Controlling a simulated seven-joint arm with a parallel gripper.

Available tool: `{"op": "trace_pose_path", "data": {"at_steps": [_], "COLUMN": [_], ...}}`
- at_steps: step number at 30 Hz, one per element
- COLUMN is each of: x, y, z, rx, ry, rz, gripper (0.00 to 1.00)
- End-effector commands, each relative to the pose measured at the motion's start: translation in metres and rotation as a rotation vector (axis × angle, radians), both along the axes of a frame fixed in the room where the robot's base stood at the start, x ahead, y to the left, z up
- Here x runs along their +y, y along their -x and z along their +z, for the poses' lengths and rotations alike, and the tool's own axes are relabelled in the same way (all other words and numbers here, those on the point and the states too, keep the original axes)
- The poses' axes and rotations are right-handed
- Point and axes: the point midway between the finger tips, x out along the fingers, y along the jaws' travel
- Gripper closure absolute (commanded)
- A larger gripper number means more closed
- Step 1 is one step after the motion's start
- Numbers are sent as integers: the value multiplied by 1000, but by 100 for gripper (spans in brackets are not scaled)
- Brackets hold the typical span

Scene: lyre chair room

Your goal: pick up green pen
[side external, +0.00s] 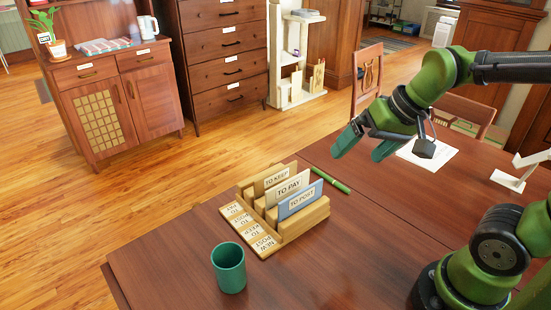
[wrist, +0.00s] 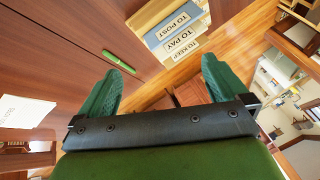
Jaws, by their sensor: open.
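The green pen (side external: 330,180) lies on the brown table just behind and to the right of the wooden letter sorter (side external: 290,220). In the wrist view the pen (wrist: 119,62) lies left of the sorter (wrist: 152,14), ahead of the left fingertip. My gripper (side external: 362,147) is above the table, up and to the right of the pen in the side view. Its two green fingers are apart with nothing between them, as the wrist view shows (wrist: 160,80). The pen is apart from the fingers and fully visible.
A green cup (side external: 229,268) stands on the table in front of the sorter. A white paper (side external: 428,152) lies behind my gripper, and a white stand (side external: 510,180) is at the right. Wooden chairs (side external: 367,75) stand beyond the far edge. The table's front middle is clear.

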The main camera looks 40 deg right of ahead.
Motion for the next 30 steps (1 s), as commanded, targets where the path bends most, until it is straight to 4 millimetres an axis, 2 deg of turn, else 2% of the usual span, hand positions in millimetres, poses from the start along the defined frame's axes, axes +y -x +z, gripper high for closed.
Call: {"op": "trace_pose_path", "data": {"at_steps": [1,3,6,7,15,18,26,30], "x": [6,11,16,16,17,17,16,10], "y": [12,23,32,34,34,34,34,26], "z": [3,5,10,12,18,18,18,5], "rx": [-44,-85,-125,-135,-159,-158,-155,-91], "ry": [10,18,22,24,24,23,23,21], "rz": [28,49,59,61,63,62,57,36], "gripper": [0,0,0,3,44,56,56,56]}}
